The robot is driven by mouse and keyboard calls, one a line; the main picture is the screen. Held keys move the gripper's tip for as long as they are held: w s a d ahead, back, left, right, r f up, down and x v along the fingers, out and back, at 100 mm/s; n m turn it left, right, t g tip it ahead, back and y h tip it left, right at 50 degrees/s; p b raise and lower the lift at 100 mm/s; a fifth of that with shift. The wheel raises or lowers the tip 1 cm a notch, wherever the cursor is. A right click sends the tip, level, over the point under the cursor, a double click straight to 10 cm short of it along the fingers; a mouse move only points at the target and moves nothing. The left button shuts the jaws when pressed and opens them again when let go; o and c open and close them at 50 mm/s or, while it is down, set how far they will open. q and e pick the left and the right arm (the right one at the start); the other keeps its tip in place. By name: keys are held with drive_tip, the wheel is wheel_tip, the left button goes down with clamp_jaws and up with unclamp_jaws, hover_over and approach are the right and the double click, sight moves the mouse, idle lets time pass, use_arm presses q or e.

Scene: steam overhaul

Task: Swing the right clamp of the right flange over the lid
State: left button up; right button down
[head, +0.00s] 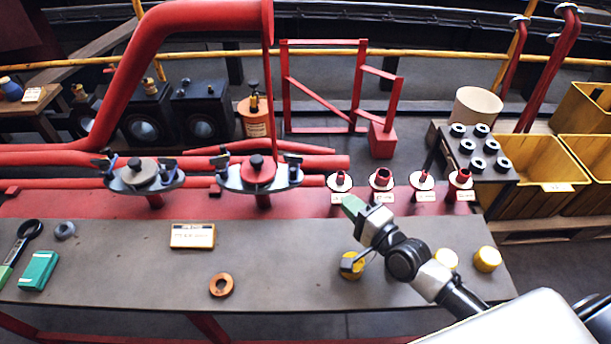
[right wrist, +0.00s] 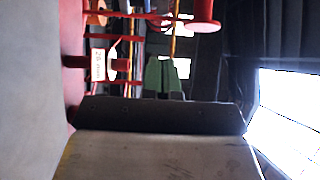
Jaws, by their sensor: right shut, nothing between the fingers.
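The right flange (head: 231,182) is a grey plate on a red pipe stub, with a round red lid (head: 258,175) and a black knob in its middle. Its right clamp (head: 293,166) stands dark at the right edge of the plate, beside the lid. The left clamp (head: 222,160) stands at the other edge. My right gripper (head: 350,205) has green fingertips, shut and empty, right of and in front of the flange, apart from it. The green fingers (right wrist: 162,75) also show in the right wrist view; the flange is not recognisable there. My left gripper is not in view.
A similar left flange (head: 118,184) with a grey lid stands further left. Several short red pipe stubs line the bench's back right. Yellow caps (head: 487,259) and an orange ring (head: 222,285) lie on the grey bench. A vertical red pipe (head: 268,90) rises behind the right flange.

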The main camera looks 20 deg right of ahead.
approach(293, 168)
drive_tip(key=w+d, duration=0.2)
drive_tip(key=w, duration=0.3)
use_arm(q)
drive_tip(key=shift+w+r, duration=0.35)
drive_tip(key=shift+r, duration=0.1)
use_arm(e)
drive_tip(key=shift+w+a+f, duration=0.25)
drive_tip(key=shift+w+a, duration=0.1)
drive_tip(key=shift+a, duration=0.4)
drive_tip(key=shift+w+a+f, duration=0.25)
drive_tip(key=shift+w+a, duration=0.15)
drive_tip(key=shift+a, duration=0.35)
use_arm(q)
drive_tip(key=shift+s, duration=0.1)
